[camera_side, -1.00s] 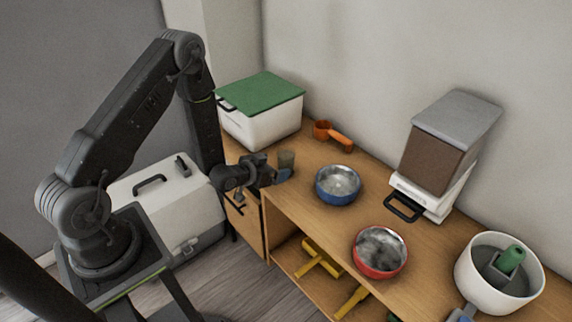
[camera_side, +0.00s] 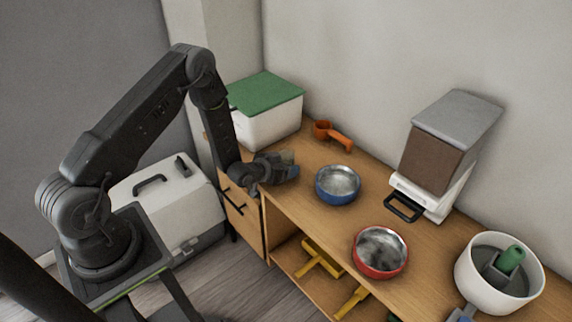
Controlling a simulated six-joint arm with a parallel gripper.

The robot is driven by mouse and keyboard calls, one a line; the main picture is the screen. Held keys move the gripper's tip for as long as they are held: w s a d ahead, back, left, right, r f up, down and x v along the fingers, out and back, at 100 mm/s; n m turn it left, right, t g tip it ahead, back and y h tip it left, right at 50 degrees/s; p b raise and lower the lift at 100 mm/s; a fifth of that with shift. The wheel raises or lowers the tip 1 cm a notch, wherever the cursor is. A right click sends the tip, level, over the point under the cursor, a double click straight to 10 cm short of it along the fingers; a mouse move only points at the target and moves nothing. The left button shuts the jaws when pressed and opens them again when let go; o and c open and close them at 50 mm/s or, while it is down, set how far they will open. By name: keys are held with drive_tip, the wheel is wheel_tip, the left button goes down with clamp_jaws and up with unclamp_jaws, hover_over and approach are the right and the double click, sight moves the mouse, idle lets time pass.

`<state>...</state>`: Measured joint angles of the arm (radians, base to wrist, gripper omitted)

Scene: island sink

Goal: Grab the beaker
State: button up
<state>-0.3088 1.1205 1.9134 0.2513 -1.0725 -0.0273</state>
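A small grey, see-through cup that looks like the beaker (camera_side: 288,156) stands on the wooden counter, left of the blue bowl. Only its upper part shows. My gripper (camera_side: 284,172) is low over the counter, in front of the beaker in this view, and covers its lower part. The fingers overlap one another and the beaker, so I cannot tell whether they are open or shut, or whether they touch it.
A blue bowl (camera_side: 338,185) stands close to the right of my gripper. An orange scoop (camera_side: 332,133) and a white box with a green lid (camera_side: 264,112) are behind. A red bowl (camera_side: 380,252), a brown dispenser (camera_side: 437,160) and a white pot (camera_side: 499,273) are farther right.

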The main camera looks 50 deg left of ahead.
sight(290, 151)
drive_tip(key=c, duration=0.7)
drive_tip(key=shift+r, duration=0.3)
drive_tip(key=shift+r, duration=1.85)
drive_tip(key=shift+s+a+r, duration=0.15)
drive_tip(key=shift+s+a, duration=0.05)
drive_tip(key=shift+a, duration=0.1)
drive_tip(key=shift+s+a+r, duration=1.05)
drive_tip(key=shift+s+a, duration=0.1)
drive_tip(key=shift+a, duration=0.25)
drive_tip(key=shift+s+a+r, duration=1.1)
drive_tip(key=shift+a, duration=0.25)
drive_tip(key=shift+s+a+r, duration=1.05)
drive_tip(key=shift+s+a, duration=0.1)
drive_tip(key=shift+a, duration=0.25)
